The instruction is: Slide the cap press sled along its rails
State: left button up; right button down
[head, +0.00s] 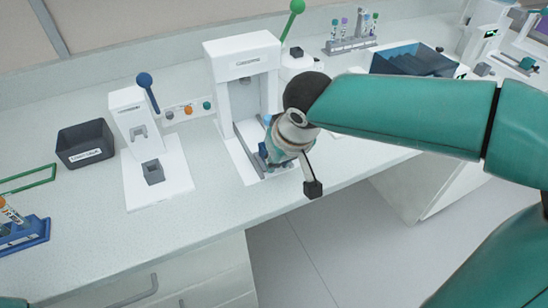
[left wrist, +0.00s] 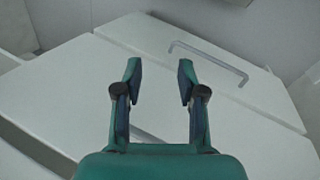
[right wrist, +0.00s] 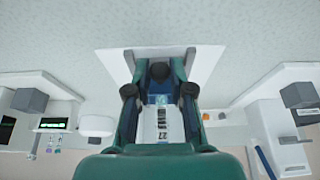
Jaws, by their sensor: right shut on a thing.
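The tall white cap press (head: 243,62) stands on the bench, with a lever ending in a green knob (head: 296,6). Its white base (head: 240,160) reaches toward the front edge of the bench. My right gripper (head: 275,155) is low over the base and shut on part of the sled. In the right wrist view a dark round knob (right wrist: 160,71) shows between the fingers, and a white labelled piece (right wrist: 162,122) lies behind it. My left gripper (left wrist: 158,72) is open and empty in front of the drawers.
A smaller white press (head: 128,112) with a blue-knobbed lever stands left of the tall press. A dark bin (head: 86,155) and a blue tube rack (head: 36,234) are further left. A tube rack (head: 350,43) and a blue bin (head: 376,62) stand behind.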

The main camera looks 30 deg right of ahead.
jog(key=shift+s, duration=0.1)
jog(key=c, duration=1)
grip_release()
jog(key=shift+s, duration=0.15)
jog(key=shift+c, duration=0.2)
jog(key=shift+r, duration=0.1)
jog(key=v, duration=1.1)
jog(key=shift+r, duration=0.4)
